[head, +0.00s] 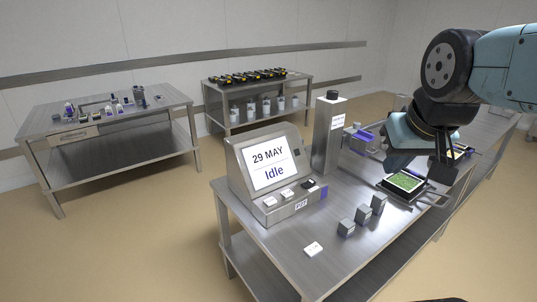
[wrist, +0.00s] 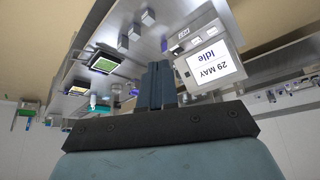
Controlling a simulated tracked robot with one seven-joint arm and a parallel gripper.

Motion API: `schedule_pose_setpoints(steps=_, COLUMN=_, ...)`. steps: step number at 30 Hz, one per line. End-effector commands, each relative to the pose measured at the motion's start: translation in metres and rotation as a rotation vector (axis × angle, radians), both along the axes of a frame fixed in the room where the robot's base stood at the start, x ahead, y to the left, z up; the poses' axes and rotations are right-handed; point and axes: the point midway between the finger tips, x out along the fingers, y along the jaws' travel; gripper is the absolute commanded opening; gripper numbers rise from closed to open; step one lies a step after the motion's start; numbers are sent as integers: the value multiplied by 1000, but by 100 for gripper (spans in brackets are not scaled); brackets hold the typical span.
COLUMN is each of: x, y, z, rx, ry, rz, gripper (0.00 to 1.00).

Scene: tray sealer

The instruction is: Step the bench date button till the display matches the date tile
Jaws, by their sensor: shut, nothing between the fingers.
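The bench console has a tilted display (head: 268,165) that reads "29 MAY" over "Idle"; it shows upside down in the wrist view (wrist: 212,64). Below the screen, the console ledge carries two pale buttons, a left one (head: 270,201) and a middle one (head: 287,194), and a dark part (head: 308,184) at the right; their labels are too small to read. My gripper (head: 442,178) is shut and empty, above the bench well right of the console. Its closed fingers show in the wrist view (wrist: 157,70).
Several grey blocks (head: 362,214) stand along the bench front. A steel column (head: 328,135) rises right of the console. A black tray with green contents (head: 404,183) lies near my gripper. Two other tables stand behind, left (head: 110,123) and centre (head: 258,88).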

Motion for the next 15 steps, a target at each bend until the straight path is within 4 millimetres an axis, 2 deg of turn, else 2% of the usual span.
schedule_pose_setpoints(steps=9, x=4, y=0, z=0, rx=-11, ry=-1, rz=6, gripper=0)
schedule_pose_setpoints(steps=11, x=10, y=-1, z=0, rx=-26, ry=-3, rz=13, gripper=0)
schedule_pose_setpoints(steps=15, x=33, y=-3, z=-3, rx=-91, ry=-13, rz=50, gripper=0)
